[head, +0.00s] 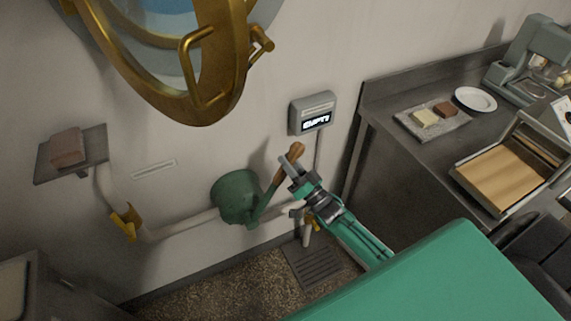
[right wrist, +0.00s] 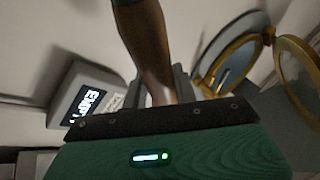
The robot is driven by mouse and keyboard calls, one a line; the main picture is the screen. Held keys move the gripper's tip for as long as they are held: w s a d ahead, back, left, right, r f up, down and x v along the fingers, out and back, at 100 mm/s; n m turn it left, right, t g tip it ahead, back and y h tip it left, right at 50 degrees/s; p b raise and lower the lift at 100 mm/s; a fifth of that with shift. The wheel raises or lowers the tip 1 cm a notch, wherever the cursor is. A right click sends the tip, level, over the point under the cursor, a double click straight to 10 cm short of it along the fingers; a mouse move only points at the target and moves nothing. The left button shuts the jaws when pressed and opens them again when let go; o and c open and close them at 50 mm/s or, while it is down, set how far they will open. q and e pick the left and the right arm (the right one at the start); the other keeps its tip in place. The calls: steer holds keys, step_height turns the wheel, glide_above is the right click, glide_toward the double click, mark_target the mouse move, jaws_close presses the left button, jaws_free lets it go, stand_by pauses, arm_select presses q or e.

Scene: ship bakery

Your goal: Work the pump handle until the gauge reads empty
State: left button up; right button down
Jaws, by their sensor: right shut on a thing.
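The green pump (head: 236,197) is on the wall, joined to pale pipes. Its handle has a green lever and a wooden grip (head: 296,151) that points up and to the right. My right gripper (head: 290,165) is shut on the wooden grip. In the right wrist view the brown grip (right wrist: 146,45) rises from between the fingers (right wrist: 158,92). The gauge (head: 312,113) is a grey wall box whose lit display reads EMPTY. It also shows in the right wrist view (right wrist: 88,100), partly hidden by my gripper. My left gripper is not in view.
A brass-framed porthole (head: 190,105) hangs open above the pump. A small shelf (head: 95,146) with a brown block is at left. A floor grate (head: 313,263) lies below the gauge. The steel counter (head: 385,120) at right holds a tray (head: 436,131), plate (head: 475,99) and machine.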

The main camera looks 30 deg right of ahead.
steer(key=shift+d+f, duration=0.15)
steer(key=shift+f, duration=0.1)
steer(key=c, duration=1.4)
jaws_free()
steer(key=shift+o, duration=1.4)
steer(key=shift+d, duration=0.15)
steer(key=shift+s, duration=0.15)
arm_select(q)
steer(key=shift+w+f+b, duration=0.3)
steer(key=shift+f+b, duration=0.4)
steer(key=shift+b, duration=0.2)
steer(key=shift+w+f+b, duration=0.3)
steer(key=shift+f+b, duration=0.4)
steer(key=shift+b, duration=0.2)
arm_select(e)
steer(key=v, duration=1.3)
steer(key=shift+s, duration=0.25)
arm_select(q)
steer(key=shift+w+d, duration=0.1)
arm_select(e)
steer(key=shift+f, duration=0.1)
